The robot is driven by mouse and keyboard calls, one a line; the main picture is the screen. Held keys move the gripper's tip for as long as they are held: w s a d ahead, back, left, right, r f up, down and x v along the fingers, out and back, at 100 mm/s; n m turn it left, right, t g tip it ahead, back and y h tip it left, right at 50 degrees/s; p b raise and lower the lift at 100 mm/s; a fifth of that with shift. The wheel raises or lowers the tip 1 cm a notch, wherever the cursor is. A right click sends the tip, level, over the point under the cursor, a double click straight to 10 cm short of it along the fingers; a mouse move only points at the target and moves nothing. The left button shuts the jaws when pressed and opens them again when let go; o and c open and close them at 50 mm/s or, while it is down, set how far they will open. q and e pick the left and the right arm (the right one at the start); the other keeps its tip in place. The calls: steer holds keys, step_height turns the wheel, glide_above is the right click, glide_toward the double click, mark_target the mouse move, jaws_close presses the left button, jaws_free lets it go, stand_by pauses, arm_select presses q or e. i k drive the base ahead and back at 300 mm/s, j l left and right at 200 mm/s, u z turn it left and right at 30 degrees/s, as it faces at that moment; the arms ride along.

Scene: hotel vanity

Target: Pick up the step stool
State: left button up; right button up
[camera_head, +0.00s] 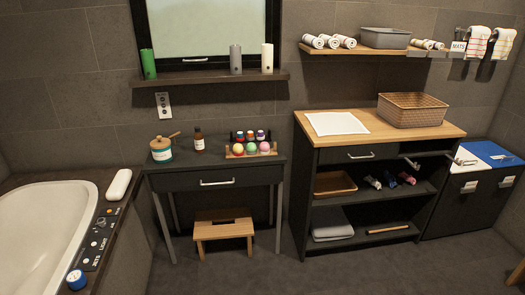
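The step stool (222,230) is a small light-wood stool with a dark slot in its top. It stands upright on the floor under the dark vanity table (216,180), between the table's legs. Its front faces me and looks unobstructed. Neither of my grippers is in view.
A white bathtub (40,230) with a dark control ledge is at left. A wood-topped shelf unit (378,128) stands to the right of the table, with hampers (475,190) beyond it. Bottles and a rack (250,150) stand on the table. The floor (250,272) in front is clear.

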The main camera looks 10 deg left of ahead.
mark_target(205, 231)
steer(key=i+l+u, duration=0.2)
steer(key=i, duration=0.8)
steer(key=i+u, duration=0.2)
steer(key=i+l+u, duration=0.2)
steer(key=i, duration=0.25)
